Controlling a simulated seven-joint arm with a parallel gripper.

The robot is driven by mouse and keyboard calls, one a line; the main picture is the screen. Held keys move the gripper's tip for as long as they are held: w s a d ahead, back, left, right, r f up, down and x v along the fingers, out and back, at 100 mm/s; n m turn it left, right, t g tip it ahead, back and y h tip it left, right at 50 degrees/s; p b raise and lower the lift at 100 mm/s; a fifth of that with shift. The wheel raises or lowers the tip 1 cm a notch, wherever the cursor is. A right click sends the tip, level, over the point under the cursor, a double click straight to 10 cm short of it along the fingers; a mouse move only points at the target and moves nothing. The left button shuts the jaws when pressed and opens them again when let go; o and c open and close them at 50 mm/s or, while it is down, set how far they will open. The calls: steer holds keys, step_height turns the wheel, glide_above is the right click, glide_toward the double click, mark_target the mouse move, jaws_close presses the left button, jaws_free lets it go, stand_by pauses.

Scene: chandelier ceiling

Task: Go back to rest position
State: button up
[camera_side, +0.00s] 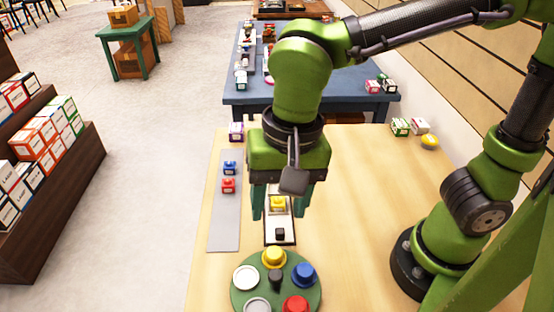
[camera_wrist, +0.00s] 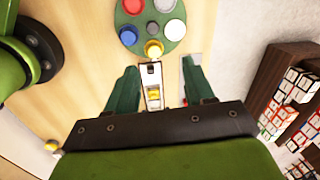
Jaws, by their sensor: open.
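My gripper (camera_side: 285,203) is open and empty, pointing down above the wooden table (camera_side: 350,215). Its two green fingers are spread apart, and in the wrist view my gripper (camera_wrist: 163,82) shows them on either side of a small white tray (camera_wrist: 143,74). In the side view this tray (camera_side: 290,238) lies below and between the fingers. It holds a yellow block (camera_side: 278,203) and a small dark piece (camera_side: 280,234). I cannot tell the exact height of the fingers above the tray.
A round green board (camera_side: 240,300) with coloured knobs is at the front. Small boxes (camera_side: 400,127) and a yellow button (camera_side: 430,142) sit back right. The table's right middle is clear.

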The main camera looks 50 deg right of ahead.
steer(key=w+d+r+n+t, duration=0.1)
steer(key=d+t, duration=0.2)
steer(key=d, duration=0.7)
steer(key=d+r+n+t, duration=0.1)
steer(key=d+n+t, duration=0.1)
steer(key=d, duration=0.8)
steer(key=shift+w+r+n+t+y, duration=0.3)
steer(key=shift+w+t+y, duration=0.1)
steer(key=shift+t, duration=0.4)
